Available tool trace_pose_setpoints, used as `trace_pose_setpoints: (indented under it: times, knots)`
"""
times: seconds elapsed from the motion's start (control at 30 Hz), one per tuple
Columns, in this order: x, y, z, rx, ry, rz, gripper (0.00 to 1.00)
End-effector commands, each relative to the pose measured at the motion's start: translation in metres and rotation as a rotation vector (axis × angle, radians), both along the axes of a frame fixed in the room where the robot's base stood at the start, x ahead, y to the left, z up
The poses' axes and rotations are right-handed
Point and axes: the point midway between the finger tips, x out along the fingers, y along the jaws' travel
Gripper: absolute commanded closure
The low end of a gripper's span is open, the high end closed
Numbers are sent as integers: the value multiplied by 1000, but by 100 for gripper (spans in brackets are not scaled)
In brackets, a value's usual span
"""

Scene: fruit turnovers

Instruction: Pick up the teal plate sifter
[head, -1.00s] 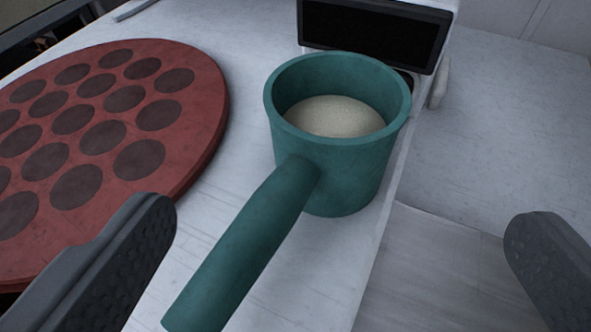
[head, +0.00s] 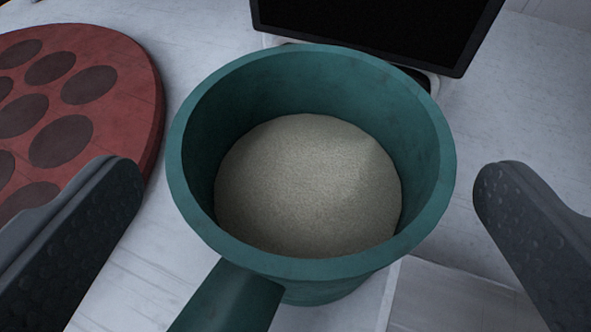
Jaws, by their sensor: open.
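The teal sifter (head: 222,265) is a round cup with a thick handle. It stands upright in the middle of the head view and holds a pale, grainy powder (head: 305,185). Its handle (head: 230,305) runs toward the lower left and leaves the bottom of the picture. My gripper (head: 308,195) is open, with one dark finger to the left of the cup and the other to the right. Neither finger appears to touch the cup, and nothing is between them but the view of the cup. The lower part of the cup is mostly hidden by its own rim.
A round red board (head: 120,75) with dark round recesses lies at the left, close to my left finger. A device with a black screen (head: 375,30) stands right behind the cup. The white counter (head: 205,45) is clear between board and cup.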

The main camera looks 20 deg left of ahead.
Motion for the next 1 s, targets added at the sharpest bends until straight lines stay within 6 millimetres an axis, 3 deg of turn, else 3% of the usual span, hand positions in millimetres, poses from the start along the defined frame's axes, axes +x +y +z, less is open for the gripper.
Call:
trace_pose_setpoints:
  times: [0.27, 0.53, 0.57, 0.73, 1.0]
  knots:
    - [29, 9, -12, -1, -2, 1, 0]
    - [33, 10, -12, -1, -1, 0, 0]
    - [33, 10, -12, -1, -1, 0, 3]
    - [33, 10, -12, -1, -1, 0, 50]
    - [33, 10, -12, 0, -1, -1, 52]
